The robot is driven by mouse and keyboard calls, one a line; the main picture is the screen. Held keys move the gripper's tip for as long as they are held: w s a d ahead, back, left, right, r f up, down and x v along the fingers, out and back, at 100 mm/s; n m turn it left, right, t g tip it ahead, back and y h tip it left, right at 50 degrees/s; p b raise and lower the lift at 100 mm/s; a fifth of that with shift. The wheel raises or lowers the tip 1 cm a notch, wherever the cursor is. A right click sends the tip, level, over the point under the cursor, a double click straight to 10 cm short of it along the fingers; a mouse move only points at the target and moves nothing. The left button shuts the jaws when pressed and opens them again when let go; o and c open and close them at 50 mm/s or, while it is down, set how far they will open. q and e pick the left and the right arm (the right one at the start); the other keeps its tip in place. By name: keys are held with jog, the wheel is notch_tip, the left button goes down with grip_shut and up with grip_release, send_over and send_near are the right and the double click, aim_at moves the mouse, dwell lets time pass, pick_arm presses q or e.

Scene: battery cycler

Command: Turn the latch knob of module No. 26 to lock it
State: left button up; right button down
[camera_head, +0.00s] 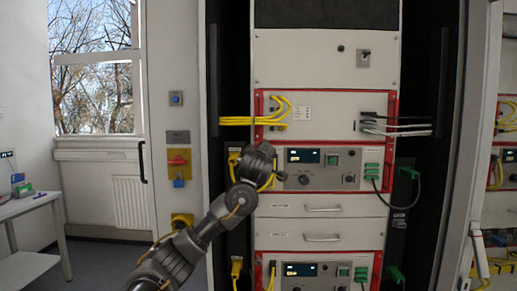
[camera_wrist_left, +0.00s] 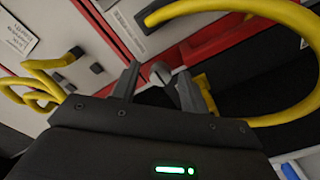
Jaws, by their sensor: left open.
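My left gripper (camera_head: 272,168) reaches in from the lower left to the left edge of the red-framed middle module (camera_head: 337,158). In the left wrist view its two fingers are open, and a small grey knob (camera_wrist_left: 160,73) shows between the fingertips. I cannot tell whether the fingers touch it. In the head view my gripper hides this spot. The module's number is too small to read. A white label (camera_wrist_left: 130,17) with unreadable print shows near the knob. My right gripper is not in view.
Yellow cables (camera_head: 250,120) run along the cabinet's left side, and thick yellow loops (camera_wrist_left: 285,100) pass close to my left gripper. Green connectors (camera_head: 372,172) and dark cables hang at the right. Drawers (camera_head: 320,207) lie below the module. A white table (camera_head: 30,205) stands far left.

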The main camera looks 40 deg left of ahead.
pick_arm(q)
jog(key=shift+w+a, duration=0.1)
jog(key=shift+w, duration=0.05)
grip_shut()
dwell(0.4)
jog(key=m+b, duration=0.5)
jog(key=m, duration=1.2)
jog(key=shift+m, duration=0.4)
